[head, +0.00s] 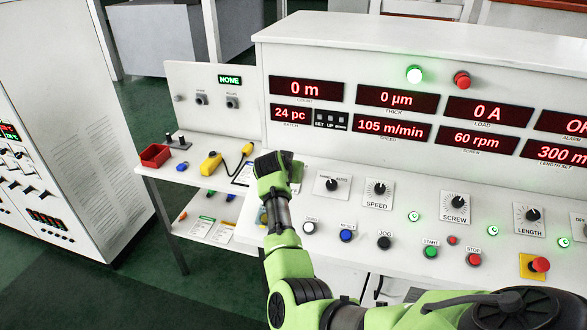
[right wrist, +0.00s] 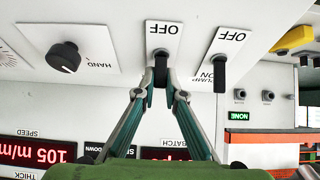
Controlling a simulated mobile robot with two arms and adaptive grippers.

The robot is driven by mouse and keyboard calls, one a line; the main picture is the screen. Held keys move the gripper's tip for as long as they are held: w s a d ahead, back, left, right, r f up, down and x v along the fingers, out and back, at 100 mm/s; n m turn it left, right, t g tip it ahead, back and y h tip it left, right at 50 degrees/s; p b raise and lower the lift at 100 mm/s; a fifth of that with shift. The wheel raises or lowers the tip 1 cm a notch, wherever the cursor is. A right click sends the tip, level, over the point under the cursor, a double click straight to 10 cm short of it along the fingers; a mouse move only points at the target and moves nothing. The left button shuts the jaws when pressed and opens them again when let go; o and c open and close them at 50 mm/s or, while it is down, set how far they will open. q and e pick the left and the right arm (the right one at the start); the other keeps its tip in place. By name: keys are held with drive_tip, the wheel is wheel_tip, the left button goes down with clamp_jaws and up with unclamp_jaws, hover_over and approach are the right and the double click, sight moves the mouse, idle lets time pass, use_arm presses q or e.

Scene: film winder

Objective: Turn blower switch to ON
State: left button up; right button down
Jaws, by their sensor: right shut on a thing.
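My right gripper (head: 284,168) reaches over the left part of the console and hides the switches beneath it in the head view. In the right wrist view, the right gripper (right wrist: 160,88) has its two fingertips closed around a black switch lever (right wrist: 160,66). An upside-down OFF label shows on its white plate; its other label is hidden behind the fingers, so I cannot read its name or tell its setting. A similar lever (right wrist: 219,76), beside PUMP and ON lettering, stands to the right, untouched. My left gripper is not in view.
A HAND selector knob (right wrist: 64,57) is left of the held lever in the wrist view. The display panel (head: 405,95) rises behind the console. A red bin (head: 155,155) and yellow tool (head: 211,163) lie on the side table. Coloured buttons line the console's front.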

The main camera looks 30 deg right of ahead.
drive_tip(key=shift+w+d+g+y, duration=0.2)
drive_tip(key=shift+d+g+y, duration=0.1)
drive_tip(key=shift+g+y, duration=0.4)
drive_tip(key=shift+f, duration=0.2)
drive_tip(key=c, duration=2.3)
unclamp_jaws()
drive_tip(key=shift+o, duration=1.1)
drive_tip(key=shift+w, duration=0.1)
drive_tip(key=shift+y, duration=0.3)
drive_tip(key=v, duration=1.2)
drive_tip(key=shift+w, duration=0.2)
